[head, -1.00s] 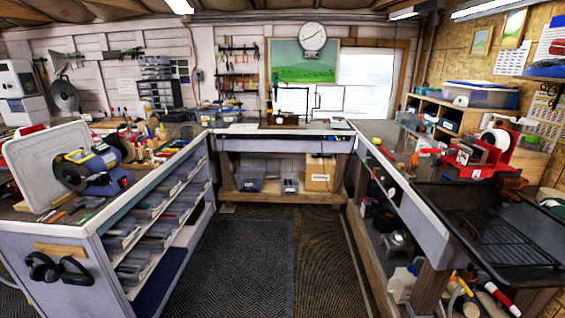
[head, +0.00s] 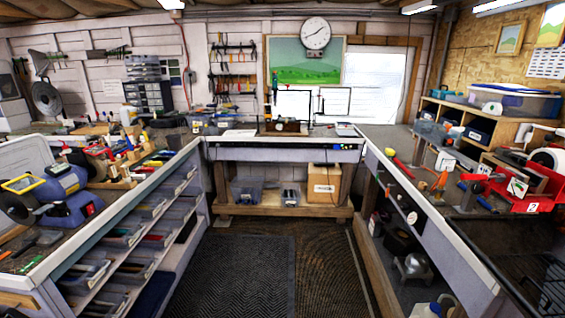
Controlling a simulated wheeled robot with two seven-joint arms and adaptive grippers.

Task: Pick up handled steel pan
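I cannot pick out a handled steel pan with certainty. A small grey metallic object (head: 414,266) stands on the low shelf under the right bench, and its shape is too small to tell. Neither of my grippers shows in the head view.
The left bench holds a blue grinder (head: 62,200) above open bins. A back bench (head: 284,152) spans the far wall. The dark floor mat (head: 238,270) between them is clear.

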